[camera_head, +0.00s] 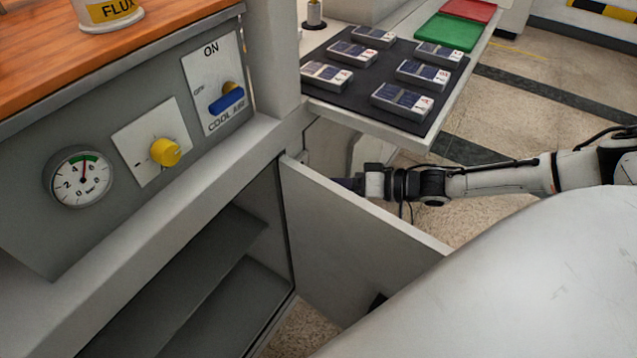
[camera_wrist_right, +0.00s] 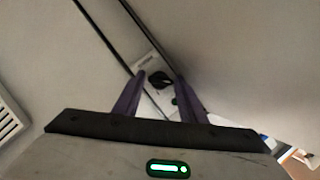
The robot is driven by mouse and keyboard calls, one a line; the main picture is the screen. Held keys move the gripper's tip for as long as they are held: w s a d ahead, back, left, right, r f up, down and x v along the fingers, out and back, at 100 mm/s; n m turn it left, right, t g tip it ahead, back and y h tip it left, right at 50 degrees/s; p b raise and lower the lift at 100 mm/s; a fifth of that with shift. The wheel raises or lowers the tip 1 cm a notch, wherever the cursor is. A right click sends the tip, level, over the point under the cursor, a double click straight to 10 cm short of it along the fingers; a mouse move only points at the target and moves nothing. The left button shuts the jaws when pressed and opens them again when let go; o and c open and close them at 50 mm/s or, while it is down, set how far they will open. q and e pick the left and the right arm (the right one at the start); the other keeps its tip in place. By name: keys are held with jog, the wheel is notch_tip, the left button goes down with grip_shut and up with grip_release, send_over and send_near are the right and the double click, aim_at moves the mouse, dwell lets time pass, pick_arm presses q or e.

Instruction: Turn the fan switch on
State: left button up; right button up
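In the right wrist view, a black rotary knob (camera_wrist_right: 161,81) sits on a white plate with dark lettering too small to read. I cannot tell whether it is the fan switch, nor its setting. My right gripper (camera_wrist_right: 160,84) is open, its two purple fingers spread, with the knob showing between them and apparently beyond the tips. In the head view the right arm enters from the right; its gripper (camera_head: 348,184) is partly hidden behind the open cabinet door (camera_head: 350,215). My left gripper is not in view.
The open cabinet (camera_head: 215,265) has shelves. A dark mat (camera_head: 345,95) with several card stacks lies above the right arm.

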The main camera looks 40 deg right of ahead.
jog(key=c, duration=0.8)
jog(key=shift+w+m, duration=0.1)
jog(key=shift+m, duration=0.2)
jog(key=m+t+y+b, duration=0.1)
jog(key=m+b, duration=0.1)
jog(key=m, duration=0.3)
jog(key=f+m+t+y+b, duration=0.1)
jog(key=m+t+b, duration=0.1)
jog(key=m, duration=0.3)
jog(key=m+t+y+b, duration=0.1)
jog(key=m+b, duration=0.1)
jog(key=m, duration=0.4)
jog(key=shift+f+t+y, duration=0.15)
jog(key=shift+t+y, duration=0.25)
jog(key=shift+m+b, duration=0.3)
jog(key=shift+m, duration=0.1)
